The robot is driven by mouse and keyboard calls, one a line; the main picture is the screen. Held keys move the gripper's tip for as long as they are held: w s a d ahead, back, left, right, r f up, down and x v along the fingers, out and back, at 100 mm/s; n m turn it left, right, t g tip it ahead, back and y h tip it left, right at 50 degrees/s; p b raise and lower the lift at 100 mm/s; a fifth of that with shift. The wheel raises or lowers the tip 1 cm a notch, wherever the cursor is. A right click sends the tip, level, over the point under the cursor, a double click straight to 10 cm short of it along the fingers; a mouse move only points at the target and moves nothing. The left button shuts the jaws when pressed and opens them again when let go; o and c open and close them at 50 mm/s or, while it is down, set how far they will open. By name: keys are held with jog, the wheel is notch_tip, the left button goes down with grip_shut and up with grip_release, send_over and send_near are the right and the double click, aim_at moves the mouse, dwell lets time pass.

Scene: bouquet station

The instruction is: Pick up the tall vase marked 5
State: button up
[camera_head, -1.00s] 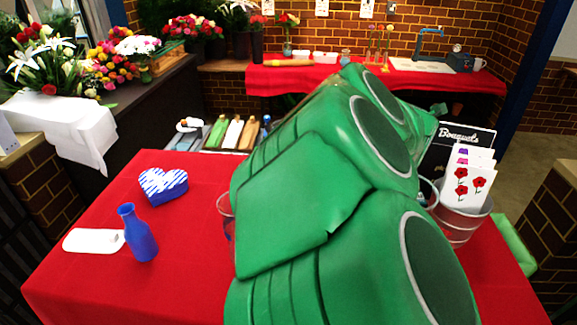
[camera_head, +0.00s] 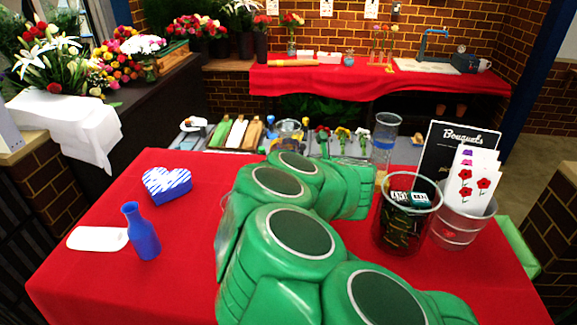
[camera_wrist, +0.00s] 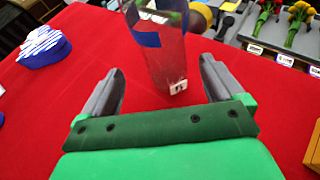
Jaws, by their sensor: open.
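A tall clear glass vase with a blue band (camera_wrist: 160,50) stands on the red table in the wrist view, its top cut off by the frame. A small white tag near its base bears a mark too small to read surely. In the head view a tall glass vase with a blue band (camera_head: 385,135) stands near the table's far edge, beyond my gripper. My gripper (camera_wrist: 161,72) is open and empty, its fingers on either side of the vase's lower part in the picture. I cannot tell whether the vase is between them or just ahead.

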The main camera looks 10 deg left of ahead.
jog(key=shift+w+r+x, duration=0.1)
jog(key=shift+r+x, duration=0.05)
jog(key=shift+x, duration=0.65)
jog(key=shift+w+r+x, duration=0.1)
jog(key=shift+r+x, duration=0.05)
jog(key=shift+x, duration=0.65)
jog(key=shift+w+r+x, duration=0.1)
jog(key=shift+r+x, duration=0.05)
jog(key=shift+x, duration=1.7)
jog(key=shift+w+d, duration=0.1)
jog(key=c, duration=1.5)
jog(key=shift+r, duration=0.1)
